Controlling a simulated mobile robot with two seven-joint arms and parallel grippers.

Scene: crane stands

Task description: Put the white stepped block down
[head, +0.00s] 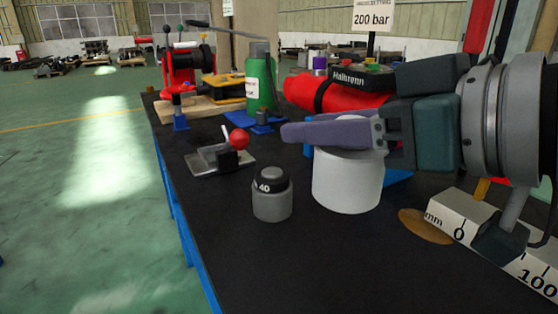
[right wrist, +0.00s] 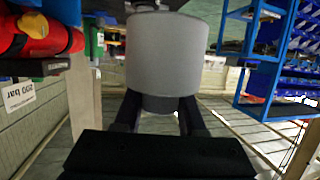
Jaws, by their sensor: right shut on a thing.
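The white stepped block (head: 347,182) is a wide, pale cylinder, upright in the head view over the black table. My right gripper (head: 296,133) reaches in from the right and is shut across its top. In the right wrist view the block's wide body (right wrist: 168,55) shows above a narrower, darker neck (right wrist: 160,104), which sits between the two fingers (right wrist: 158,118). Whether its underside touches the table or hangs just above it I cannot tell. My left gripper is not in view.
A grey weight marked 40 (head: 272,202) stands just left of the block. A brown disc (head: 425,226) and a scale bar (head: 470,225) lie to the right. Behind are a red-knobbed lever device (head: 220,160) and a red cylinder (head: 345,95). The front of the black table (head: 300,270) is clear.

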